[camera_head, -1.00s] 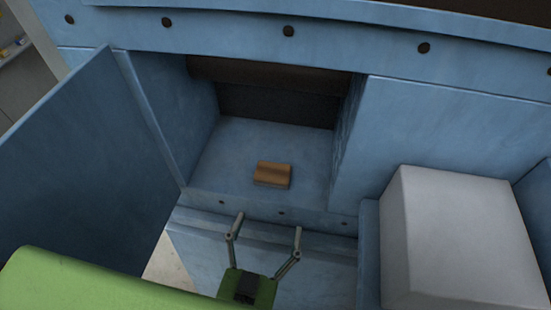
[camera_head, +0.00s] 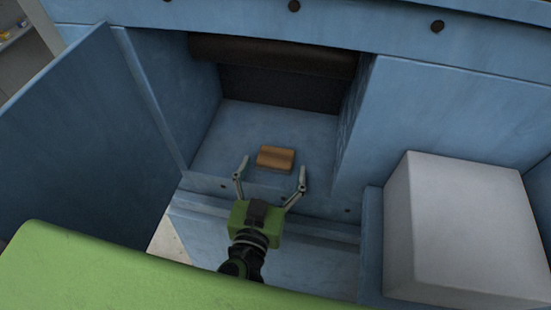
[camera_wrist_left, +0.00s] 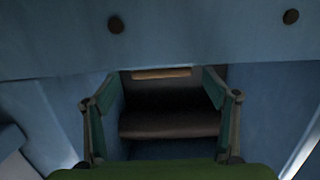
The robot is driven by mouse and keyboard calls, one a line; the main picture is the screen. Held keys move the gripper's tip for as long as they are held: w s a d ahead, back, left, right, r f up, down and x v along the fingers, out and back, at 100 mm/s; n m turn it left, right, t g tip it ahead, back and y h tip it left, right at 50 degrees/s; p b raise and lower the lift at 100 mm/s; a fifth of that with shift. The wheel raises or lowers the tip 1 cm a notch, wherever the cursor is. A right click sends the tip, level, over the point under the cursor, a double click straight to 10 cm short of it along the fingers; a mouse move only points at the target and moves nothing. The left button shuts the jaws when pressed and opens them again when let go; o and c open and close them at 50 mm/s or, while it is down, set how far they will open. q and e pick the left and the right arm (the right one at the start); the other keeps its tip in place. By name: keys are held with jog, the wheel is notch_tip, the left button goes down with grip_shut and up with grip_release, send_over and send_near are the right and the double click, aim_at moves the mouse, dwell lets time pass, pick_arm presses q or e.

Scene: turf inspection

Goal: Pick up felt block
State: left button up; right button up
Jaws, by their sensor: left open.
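The felt block (camera_head: 275,158) is a small orange-brown block with a darker front face. It lies on the floor of an open blue compartment (camera_head: 221,140) in the head view. My left gripper (camera_head: 273,168) is open and empty. Its two fingers point toward the block from the compartment's front edge, with the tips on either side of the block and apart from it. In the left wrist view the open fingers (camera_wrist_left: 162,95) frame the compartment opening, and a thin brown strip, apparently the block (camera_wrist_left: 161,73), shows between them. My right gripper is not in view.
A blue door (camera_head: 85,140) stands open left of the compartment. Blue walls close its sides, and its back is dark (camera_head: 280,86). A pale grey box (camera_head: 455,225) sits to the right. The compartment floor around the block is clear.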

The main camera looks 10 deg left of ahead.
aim_at(276, 156)
pick_arm(q)
jog(key=w, duration=0.1)
jog(key=w+b, duration=0.1)
jog(key=w, duration=0.1)
jog(key=shift+w+a+f, duration=0.15)
jog(key=shift+w+f, duration=0.1)
jog(key=shift+w, duration=0.5)
jog(key=shift+s, duration=0.1)
jog(key=c, duration=1.1)
jog(key=shift+r, duration=0.1)
notch_tip(276, 156, up, 10)
jog(key=p, duration=1.4)
